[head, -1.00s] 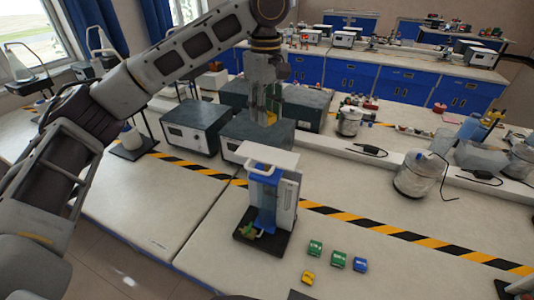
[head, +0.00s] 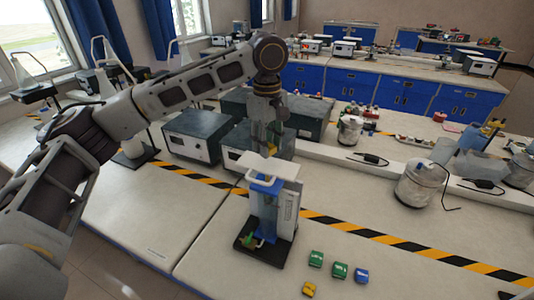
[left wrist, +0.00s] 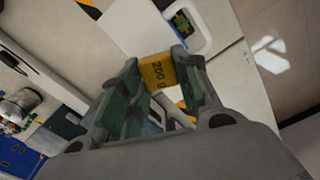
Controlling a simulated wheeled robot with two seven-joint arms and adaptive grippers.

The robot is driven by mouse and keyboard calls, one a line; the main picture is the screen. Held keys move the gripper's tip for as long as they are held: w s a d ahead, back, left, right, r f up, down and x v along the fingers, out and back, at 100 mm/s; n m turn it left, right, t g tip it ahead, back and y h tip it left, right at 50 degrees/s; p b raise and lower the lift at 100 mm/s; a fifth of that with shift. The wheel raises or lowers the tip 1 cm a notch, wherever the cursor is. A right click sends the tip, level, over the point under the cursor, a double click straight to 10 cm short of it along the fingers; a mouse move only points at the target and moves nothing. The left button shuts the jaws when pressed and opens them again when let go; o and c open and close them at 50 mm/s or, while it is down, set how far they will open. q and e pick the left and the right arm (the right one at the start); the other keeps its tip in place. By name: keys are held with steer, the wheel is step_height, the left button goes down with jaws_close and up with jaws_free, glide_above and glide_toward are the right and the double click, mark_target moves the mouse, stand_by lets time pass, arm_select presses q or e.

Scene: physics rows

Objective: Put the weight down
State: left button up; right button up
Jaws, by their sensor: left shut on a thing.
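My left gripper (head: 268,146) is shut on a yellow weight (head: 271,150). In the left wrist view the weight (left wrist: 157,71), marked "200", sits between the two fingertips (left wrist: 160,80). In the head view the weight shows just above the back part of a flat white plate (head: 272,171) on top of a blue and white stand. I cannot tell whether the weight touches the plate. The stand (head: 264,215) is upright on a dark base on the bench. My right gripper is not in view.
Green, blue and yellow small blocks (head: 339,271) lie on the bench right of the stand. Dark grey boxed instruments (head: 198,136) stand behind and left. A clear container (head: 415,183) stands at the right. Yellow-black tape (head: 400,243) crosses the bench, with bare bench around it.

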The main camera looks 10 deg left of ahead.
arm_select(q)
steer(key=shift+f, duration=0.1)
steer(key=shift+f, duration=1.8)
steer(key=o, duration=1.1)
steer(key=shift+f, duration=0.1)
steer(key=shift+o, duration=0.2)
step_height(320, 180, up, 12)
steer(key=shift+r, duration=0.15)
stand_by(0.4)
